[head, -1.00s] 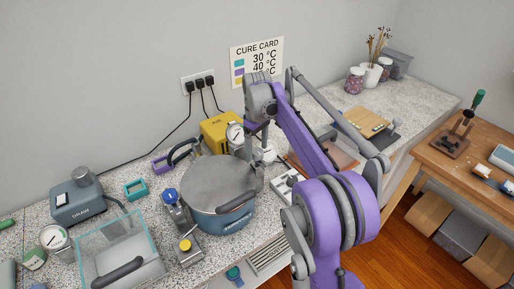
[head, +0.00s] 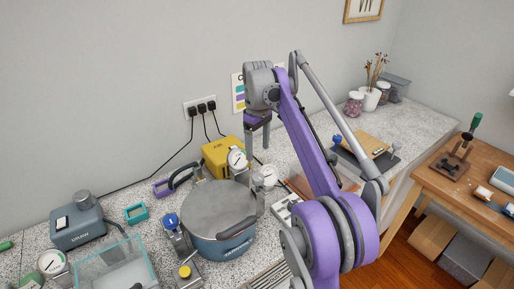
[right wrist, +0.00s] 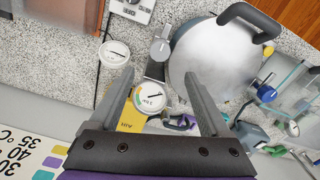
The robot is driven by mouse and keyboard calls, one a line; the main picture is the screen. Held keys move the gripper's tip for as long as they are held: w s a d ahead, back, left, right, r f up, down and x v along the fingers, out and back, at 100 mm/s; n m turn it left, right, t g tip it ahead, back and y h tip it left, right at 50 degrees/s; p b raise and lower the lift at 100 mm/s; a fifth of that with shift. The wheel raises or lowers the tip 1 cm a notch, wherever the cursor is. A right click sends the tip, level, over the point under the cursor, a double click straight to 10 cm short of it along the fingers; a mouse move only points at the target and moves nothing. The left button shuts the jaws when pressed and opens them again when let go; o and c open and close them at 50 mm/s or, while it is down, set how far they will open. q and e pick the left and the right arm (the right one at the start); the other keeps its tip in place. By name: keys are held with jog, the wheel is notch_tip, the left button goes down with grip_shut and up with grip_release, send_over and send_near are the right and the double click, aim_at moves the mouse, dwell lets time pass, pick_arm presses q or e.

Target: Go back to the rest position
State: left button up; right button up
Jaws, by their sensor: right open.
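My right gripper (head: 257,148) is in the air behind and above the grey-lidded pressure pot (head: 220,208), its fingers pointing down. In the right wrist view my right gripper (right wrist: 160,80) has its two fingers spread apart with nothing held between them. Below and beyond them in that view are the pot's round lid (right wrist: 215,65) and a pressure gauge (right wrist: 151,97). The fingers look clear of the pot. My left gripper is not in view.
A yellow air unit (head: 222,157) with a gauge stands behind the pot. A clear box (head: 115,268), a grey-blue device (head: 77,225) and a teal frame (head: 136,212) are to its left. A cure card (head: 238,92) hangs on the wall. A wooden table (head: 450,185) stands right.

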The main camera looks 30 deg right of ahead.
jog(key=s+a+f+m+t, duration=0.2)
jog(key=s+a+f+t, duration=0.1)
jog(key=s+a, duration=0.65)
jog(key=s+a+f+m+t, duration=0.1)
jog(key=s+a+f, duration=0.2)
jog(key=s+f, duration=0.4)
jog(key=s+a+f+m+t, duration=0.1)
jog(key=s+a+f+t, duration=0.1)
jog(key=s+f, duration=0.5)
jog(key=shift+s+a+f, duration=0.2)
jog(key=shift+s+a, duration=0.6)
jog(key=shift+s, duration=0.2)
jog(key=shift+c, duration=0.3)
